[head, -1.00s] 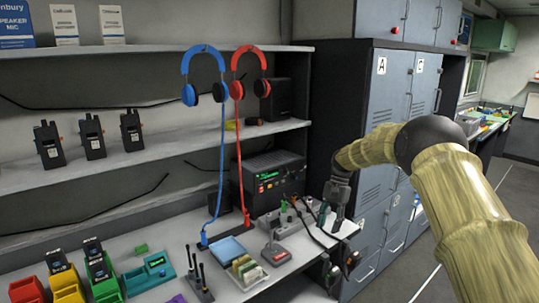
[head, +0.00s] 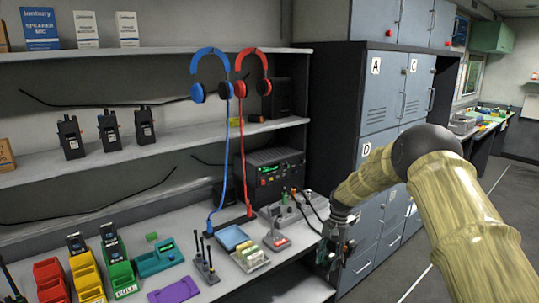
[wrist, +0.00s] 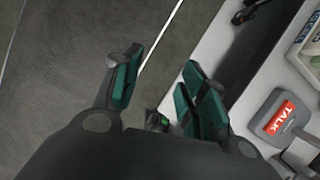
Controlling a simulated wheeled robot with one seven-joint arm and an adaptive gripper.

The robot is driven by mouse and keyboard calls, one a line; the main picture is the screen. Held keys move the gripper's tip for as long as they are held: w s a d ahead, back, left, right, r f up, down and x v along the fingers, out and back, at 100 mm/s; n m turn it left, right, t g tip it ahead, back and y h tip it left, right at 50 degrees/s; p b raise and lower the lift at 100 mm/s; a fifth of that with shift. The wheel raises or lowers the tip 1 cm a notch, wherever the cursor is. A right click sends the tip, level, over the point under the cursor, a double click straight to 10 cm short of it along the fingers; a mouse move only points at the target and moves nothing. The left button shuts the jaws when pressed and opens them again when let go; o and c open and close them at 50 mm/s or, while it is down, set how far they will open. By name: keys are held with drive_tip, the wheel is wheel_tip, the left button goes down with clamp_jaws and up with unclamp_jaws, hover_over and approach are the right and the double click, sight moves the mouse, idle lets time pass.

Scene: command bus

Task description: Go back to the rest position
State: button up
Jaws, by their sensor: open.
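My gripper (head: 333,250) hangs at the end of my arm, just off the front right corner of the workbench. In the wrist view its teal-padded fingers (wrist: 158,92) are spread apart with nothing between them. Grey floor shows below and beyond the fingers. The bench edge lies to the right of the fingers in that view.
A grey unit marked TALK (wrist: 283,118) stands on the bench near the gripper. Blue (head: 209,62) and red (head: 254,62) headsets hang from the shelf, cords running down. Grey lockers (head: 385,100) stand behind my arm. The aisle floor (head: 480,250) at right is clear.

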drive_tip(key=s+f+n+t+h, duration=0.1)
drive_tip(key=s+f+n, duration=0.2)
drive_tip(key=s+f, duration=2.3)
drive_tip(key=s+d+r+n+t, duration=0.1)
drive_tip(key=s+n, duration=0.1)
drive_tip(key=s, duration=1.3)
drive_tip(key=s+r+n+t+h, duration=0.1)
drive_tip(key=s+r, duration=0.1)
drive_tip(key=s, duration=1.3)
drive_tip(key=shift+d+n, duration=0.4)
drive_tip(key=shift+s+f, duration=0.1)
drive_tip(key=shift+c, duration=0.7)
